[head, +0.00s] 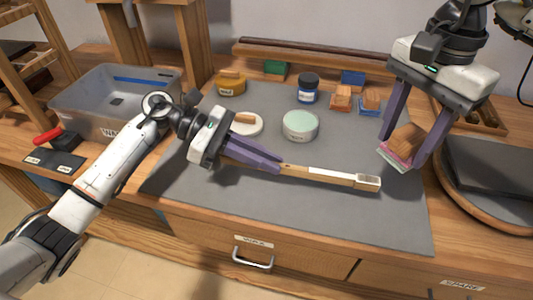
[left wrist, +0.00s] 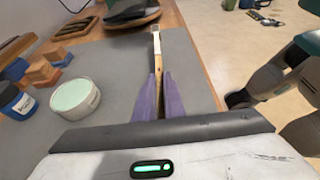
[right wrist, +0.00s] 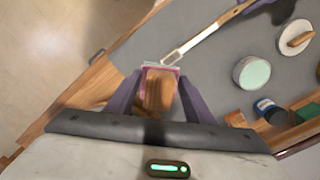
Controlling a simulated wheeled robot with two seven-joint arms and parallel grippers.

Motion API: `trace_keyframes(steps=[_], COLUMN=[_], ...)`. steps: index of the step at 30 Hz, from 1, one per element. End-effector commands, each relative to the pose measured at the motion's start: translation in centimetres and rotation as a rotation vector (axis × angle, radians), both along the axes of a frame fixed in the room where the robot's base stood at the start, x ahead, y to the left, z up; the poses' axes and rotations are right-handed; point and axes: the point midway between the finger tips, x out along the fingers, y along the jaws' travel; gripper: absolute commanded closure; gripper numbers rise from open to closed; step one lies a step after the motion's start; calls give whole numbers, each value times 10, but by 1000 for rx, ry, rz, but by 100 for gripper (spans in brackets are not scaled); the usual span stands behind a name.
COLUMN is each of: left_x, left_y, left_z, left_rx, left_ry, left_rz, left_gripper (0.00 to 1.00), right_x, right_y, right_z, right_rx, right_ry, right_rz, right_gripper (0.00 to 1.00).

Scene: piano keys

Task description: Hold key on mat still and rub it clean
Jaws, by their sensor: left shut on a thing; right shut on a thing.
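A long piano key (head: 330,175) with a white top and a bare wooden shaft lies on the grey mat (head: 300,225). My left gripper (head: 279,166) is shut on its wooden shaft, as the left wrist view also shows (left wrist: 159,84). My right gripper (head: 402,150) is shut on a wooden-backed block (head: 405,138) with a pink and pale layered pad underneath. It holds the block a little beyond the key's right, white end. In the right wrist view the block (right wrist: 158,92) sits between the fingers close to the key's tip (right wrist: 172,57). I cannot tell whether they touch.
A pale green round tub (head: 300,126), a dark blue jar (head: 308,88), a white dish (head: 245,124) and several small wooden blocks stand behind the key. A grey bin (head: 115,100) is at left, a dark pad on a round board (head: 490,165) at right. The front of the mat is clear.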

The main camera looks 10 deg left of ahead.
Motion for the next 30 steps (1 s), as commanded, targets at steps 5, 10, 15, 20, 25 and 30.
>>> trace_keyframes(steps=[5, 10, 15, 20, 25, 30], left_x=[0, 0, 0, 0, 0, 0], left_y=[0, -1, 0, 0, 0, -1], left_z=[-9, -18, -26, -34, -40, -41], left_rx=[-1, -1, -2, -2, -1, -1], left_ry=[2, 1, 1, 2, 1, 0], left_rz=[0, -1, 0, 0, -1, -1], left_gripper=[100, 100, 100, 100, 100, 100], right_x=[0, 0, 0, 0, 0, 0], right_y=[0, 0, 0, 0, 0, 0], right_z=[0, 0, 0, 0, 0, 0], right_rx=[0, 0, 0, 0, 0, 0], right_ry=[0, 0, 0, 0, 0, 0], right_rz=[0, 0, 0, 0, 0, 0], right_gripper=[70, 70, 70, 70, 70, 70])
